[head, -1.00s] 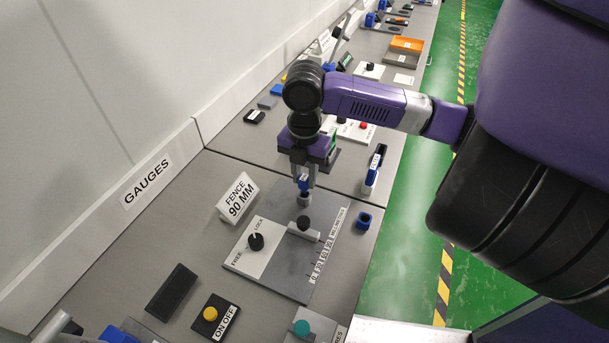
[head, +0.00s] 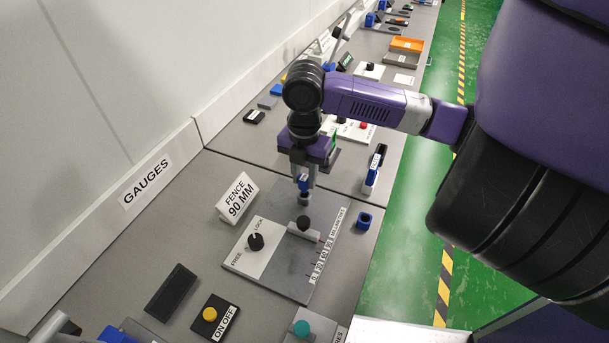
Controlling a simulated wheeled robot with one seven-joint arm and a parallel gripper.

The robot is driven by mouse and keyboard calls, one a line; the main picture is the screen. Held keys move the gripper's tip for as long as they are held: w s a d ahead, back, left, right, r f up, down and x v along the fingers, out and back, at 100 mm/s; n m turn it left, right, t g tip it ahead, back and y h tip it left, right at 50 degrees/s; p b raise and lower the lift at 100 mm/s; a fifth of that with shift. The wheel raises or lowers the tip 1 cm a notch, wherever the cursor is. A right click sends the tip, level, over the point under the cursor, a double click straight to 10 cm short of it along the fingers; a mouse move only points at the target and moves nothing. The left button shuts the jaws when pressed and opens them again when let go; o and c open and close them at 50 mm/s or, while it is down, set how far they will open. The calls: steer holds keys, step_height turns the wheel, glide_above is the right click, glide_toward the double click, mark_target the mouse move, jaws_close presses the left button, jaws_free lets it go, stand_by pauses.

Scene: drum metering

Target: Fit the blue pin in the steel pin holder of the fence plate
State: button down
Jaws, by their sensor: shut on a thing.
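The fence plate (head: 267,275) is a grey and white panel on the bench, with a millimetre scale along its right side. A black-knobbed fence bar (head: 303,230) and a black knob (head: 256,242) marked FREE and LOCK are on it. My gripper (head: 304,178) points down over the plate's far part, shut on the blue pin (head: 304,185). A small grey steel piece, perhaps the pin holder (head: 305,199), shows directly below the pin. I cannot tell whether the pin is inside it or only above it.
A sign reading FENCE 90 MM (head: 237,198) stands left of the plate. A small blue holder (head: 364,220) stands to its right. A black box with a yellow button (head: 210,314) and a teal button (head: 301,328) are nearer.

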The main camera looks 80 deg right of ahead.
mark_target(304, 176)
steer(key=shift+f+b, duration=1.3)
steer(key=shift+f, duration=0.3)
steer(key=c, duration=1.1)
jaws_free()
steer(key=shift+o, duration=0.2)
steer(key=shift+r, duration=3.95)
